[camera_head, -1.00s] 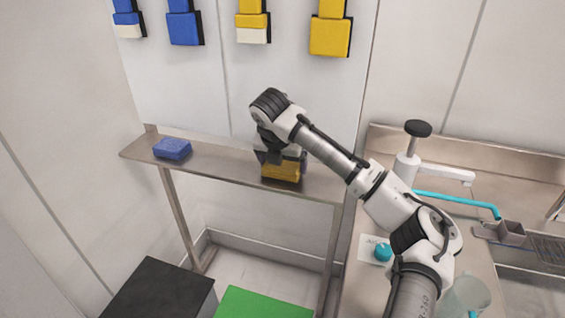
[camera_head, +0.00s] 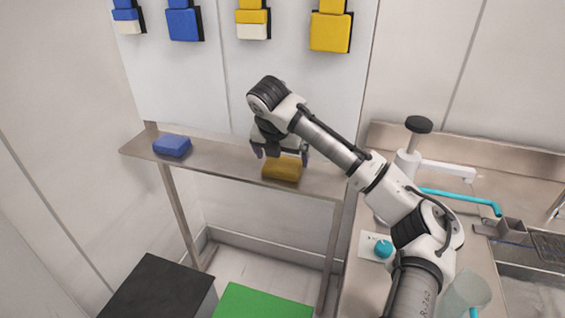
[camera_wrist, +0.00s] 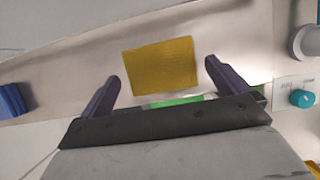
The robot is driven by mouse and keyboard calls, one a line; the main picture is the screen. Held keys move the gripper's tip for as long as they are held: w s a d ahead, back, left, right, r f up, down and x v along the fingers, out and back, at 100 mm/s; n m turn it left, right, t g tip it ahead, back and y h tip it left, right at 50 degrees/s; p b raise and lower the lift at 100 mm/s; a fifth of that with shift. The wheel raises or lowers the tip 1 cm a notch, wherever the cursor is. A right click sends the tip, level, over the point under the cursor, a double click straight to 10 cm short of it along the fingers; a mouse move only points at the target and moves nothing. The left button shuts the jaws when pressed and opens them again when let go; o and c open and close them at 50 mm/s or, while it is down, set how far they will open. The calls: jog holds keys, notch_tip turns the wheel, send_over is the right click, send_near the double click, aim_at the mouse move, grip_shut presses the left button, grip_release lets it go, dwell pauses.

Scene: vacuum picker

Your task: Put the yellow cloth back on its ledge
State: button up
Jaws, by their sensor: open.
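The yellow cloth (camera_head: 282,168), a folded block, lies flat on the narrow metal ledge (camera_head: 225,163) in the head view, right of the ledge's middle. It also shows in the wrist view (camera_wrist: 161,66), just beyond and between my fingertips. My gripper (camera_head: 280,152) is open and empty above the cloth, pointing down, with its two dark fingers apart. In the wrist view my gripper (camera_wrist: 160,82) has clear space between each finger and the cloth.
A blue cloth (camera_head: 172,146) lies on the ledge's left part. Blue and yellow pads (camera_head: 330,33) hang on the wall above. A black box (camera_head: 160,290) and a green box (camera_head: 262,303) stand below. A counter with a white tap (camera_head: 408,165) and sink is at right.

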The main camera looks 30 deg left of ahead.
jog(key=a+b+v, duration=0.1)
jog(key=v, duration=0.8)
jog(key=shift+d, duration=0.5)
